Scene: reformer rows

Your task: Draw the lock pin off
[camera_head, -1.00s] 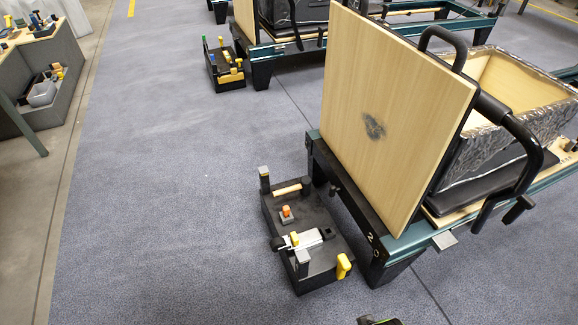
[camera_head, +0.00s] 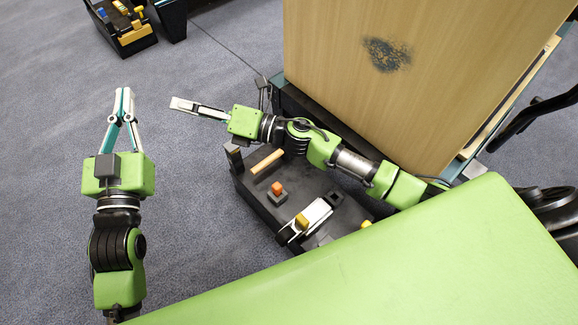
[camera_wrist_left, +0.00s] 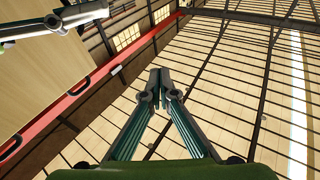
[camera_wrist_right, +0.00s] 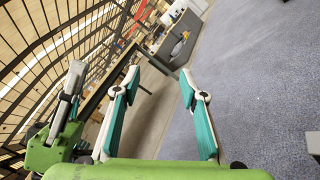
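I cannot tell for sure which part is the lock pin. A black tray (camera_head: 250,196) on the floor holds an orange-topped grey block (camera_head: 277,193), a wooden rod (camera_head: 267,161) and a pale bar-like fitting (camera_head: 318,212) with a yellow knob (camera_head: 301,221). My left gripper (camera_head: 124,92) points up over bare floor, left of the tray; its fingertips meet with nothing between them, as the left wrist view shows (camera_wrist_left: 159,76). My right gripper (camera_head: 185,106) is above and left of the tray, its arm crossing over the tray's far side. In the right wrist view (camera_wrist_right: 160,73) its fingers stand apart and empty.
A wooden panel (camera_head: 375,95) on a reformer frame stands behind my right arm. My green body covers the lower right and hides the tray's near end. Another tool tray (camera_head: 125,38) is at top left. The carpet between the arms is clear.

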